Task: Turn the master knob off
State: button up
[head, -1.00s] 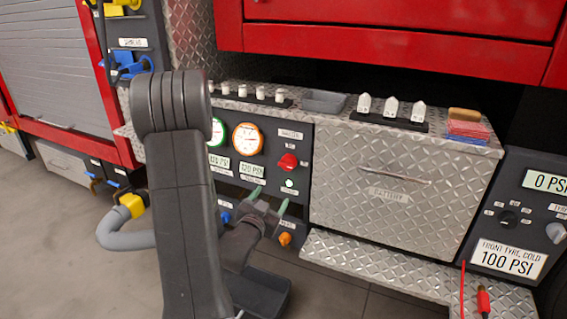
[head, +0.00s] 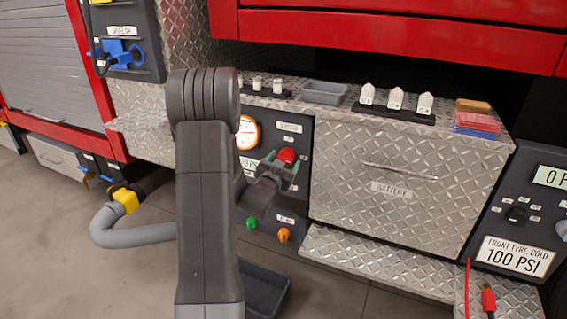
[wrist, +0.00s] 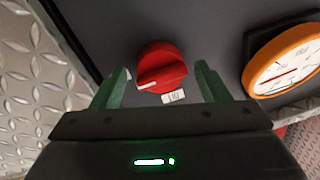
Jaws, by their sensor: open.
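The red master knob (head: 286,155) is on the dark panel (head: 298,200) left of the battery drawer. In the wrist view the knob (wrist: 161,67) shows a white pointer line at its lower left, and a small label (wrist: 173,97) sits just below it. My gripper (head: 281,172) is in front of the knob. In the wrist view its green fingertips (wrist: 161,78) are apart, one on each side of the knob, with nothing held. Whether they touch it I cannot tell. The knob's heading label is too small to read surely.
An orange-rimmed gauge (wrist: 285,62) is close beside the knob. Green (head: 251,223) and orange (head: 284,234) knobs sit lower on the panel. The diamond-plate battery drawer (head: 400,190) stands to the right, with a step (head: 380,262) below it. My arm hides part of the panel.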

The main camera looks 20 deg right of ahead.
jog(key=shift+c, duration=0.4)
jog(key=c, duration=0.8)
jog(key=shift+n, duration=0.4)
jog(key=n, duration=0.3)
jog(key=shift+p, duration=0.35)
jog(key=n+p, duration=0.1)
jog(key=n, duration=0.3)
jog(key=shift+r+n+g+p, duration=0.15)
jog(key=shift+n+g+p, duration=0.25)
jog(key=n+p, duration=0.3)
jog(key=n, duration=0.2)
jog(key=shift+r, duration=0.1)
jog(key=shift+w+n+g+p, duration=0.1)
jog(key=shift+n+g+p, duration=0.4)
jog(key=shift+n+p, duration=0.85)
jog(key=shift+n+b, duration=0.3)
jog(key=shift+n, duration=0.15)
